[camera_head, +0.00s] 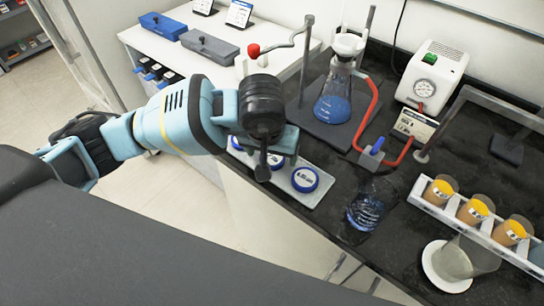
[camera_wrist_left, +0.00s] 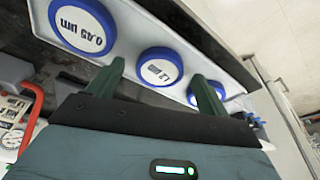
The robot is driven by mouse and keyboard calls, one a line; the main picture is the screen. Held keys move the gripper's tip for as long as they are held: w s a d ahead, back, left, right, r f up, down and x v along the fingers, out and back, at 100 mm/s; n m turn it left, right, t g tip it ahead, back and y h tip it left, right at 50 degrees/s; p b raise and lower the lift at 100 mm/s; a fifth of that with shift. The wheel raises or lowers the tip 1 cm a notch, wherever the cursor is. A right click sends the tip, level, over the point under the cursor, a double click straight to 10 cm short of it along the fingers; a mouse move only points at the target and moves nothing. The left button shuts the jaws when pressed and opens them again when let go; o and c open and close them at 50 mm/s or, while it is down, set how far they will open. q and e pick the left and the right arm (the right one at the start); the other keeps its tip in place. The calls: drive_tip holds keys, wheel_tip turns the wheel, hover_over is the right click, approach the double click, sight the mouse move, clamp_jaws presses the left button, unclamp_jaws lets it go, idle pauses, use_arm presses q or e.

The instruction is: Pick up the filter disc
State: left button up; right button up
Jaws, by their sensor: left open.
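Several blue-rimmed white filter discs lie in a row on a light tray (camera_head: 318,194) at the counter's front edge. The nearest disc (camera_head: 304,179) is fully visible in the head view; it is marked 0.45 µm in the wrist view (camera_wrist_left: 82,25). The middle disc, which seems to read 1.2 µm (camera_wrist_left: 160,68), shows between the fingertips of my left gripper (camera_wrist_left: 158,70). A third disc is partly covered by one finger. My left gripper is open and empty, pointing down over the tray in the head view (camera_head: 263,170). Contact with a disc cannot be told.
A flask of blue liquid (camera_head: 333,104) on a stand, with a red hose (camera_head: 369,115), stands behind the tray. A clear beaker with blue contents (camera_head: 365,211) is to the right, then a rack of orange-filled cups (camera_head: 439,191). A white counter (camera_head: 170,62) is back left.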

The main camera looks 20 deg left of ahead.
use_arm(q)
drive_tip(key=shift+f, duration=0.2)
drive_tip(key=c, duration=1.1)
use_arm(e)
drive_tip(key=shift+w, duration=0.1)
use_arm(q)
drive_tip(key=shift+o, duration=0.2)
drive_tip(key=shift+r, duration=0.15)
drive_tip(key=shift+r, duration=0.5)
wheel_tip(320, 180, up, 2)
drive_tip(key=shift+w+r, duration=0.1)
drive_tip(key=s+d+r+b, duration=0.1)
drive_tip(key=s+d, duration=0.7)
drive_tip(key=s, duration=0.4)
approach(272, 158)
drive_tip(key=s+a+f, duration=0.1)
drive_tip(key=s+a, duration=0.1)
drive_tip(key=a, duration=0.6)
drive_tip(key=shift+f+m, duration=0.1)
drive_tip(key=shift+m, duration=0.2)
use_arm(e)
drive_tip(key=shift+s+f, duration=0.7)
drive_tip(key=shift+f, duration=0.15)
